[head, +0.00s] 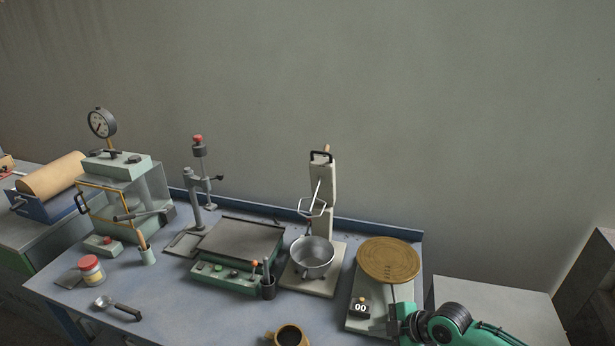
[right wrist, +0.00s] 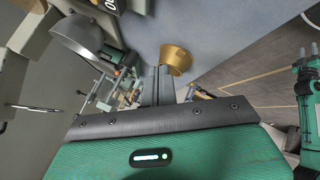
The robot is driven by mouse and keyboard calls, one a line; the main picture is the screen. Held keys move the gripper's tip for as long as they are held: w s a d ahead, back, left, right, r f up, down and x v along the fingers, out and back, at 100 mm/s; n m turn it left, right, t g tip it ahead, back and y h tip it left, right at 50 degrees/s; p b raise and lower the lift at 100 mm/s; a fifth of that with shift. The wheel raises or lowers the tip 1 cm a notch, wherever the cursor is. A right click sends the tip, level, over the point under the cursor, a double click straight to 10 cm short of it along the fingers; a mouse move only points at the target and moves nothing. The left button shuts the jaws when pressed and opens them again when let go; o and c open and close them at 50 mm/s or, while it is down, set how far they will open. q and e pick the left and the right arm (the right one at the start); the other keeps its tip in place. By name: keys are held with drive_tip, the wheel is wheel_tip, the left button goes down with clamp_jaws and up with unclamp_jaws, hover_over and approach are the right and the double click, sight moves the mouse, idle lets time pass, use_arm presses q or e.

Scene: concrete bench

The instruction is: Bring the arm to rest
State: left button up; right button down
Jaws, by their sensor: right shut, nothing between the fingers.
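My right arm, green and black, comes in at the lower right of the head view. My right gripper (head: 394,320) is at its left end, by the front of the scale with the round brass plate (head: 388,259), and is partly cut off by the lower edge. In the right wrist view the two grey fingers of my right gripper (right wrist: 158,84) are together with nothing between them. A tan mug (right wrist: 177,60) shows just beyond the fingertips there; in the head view the mug (head: 289,336) is left of the gripper. My left gripper does not show in the head view.
A steel pot (head: 313,257) on a stand, a green hotplate (head: 238,252), a press with a gauge (head: 125,190), a red-lidded jar (head: 91,270) and a scoop (head: 118,307) occupy the bench (head: 190,306). A lower grey surface (head: 500,300) at right looks bare.

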drive_tip(key=s+a+f+m+h, duration=0.1)
drive_tip(key=s+a+m, duration=0.55)
drive_tip(key=s, duration=0.65)
drive_tip(key=s+d+m+g+h, duration=0.2)
drive_tip(key=s+d+m+h, duration=0.4)
drive_tip(key=s+d+m, duration=0.75)
wheel_tip(320, 180, down, 32)
drive_tip(key=s+a+n+g, duration=0.1)
drive_tip(key=s+n, duration=0.1)
drive_tip(key=s+d+f+g, duration=0.1)
drive_tip(key=s+d+f, duration=0.2)
drive_tip(key=s+f, duration=1.5)
drive_tip(key=shift+s+f+h, duration=0.3)
drive_tip(key=shift+s, duration=0.3)
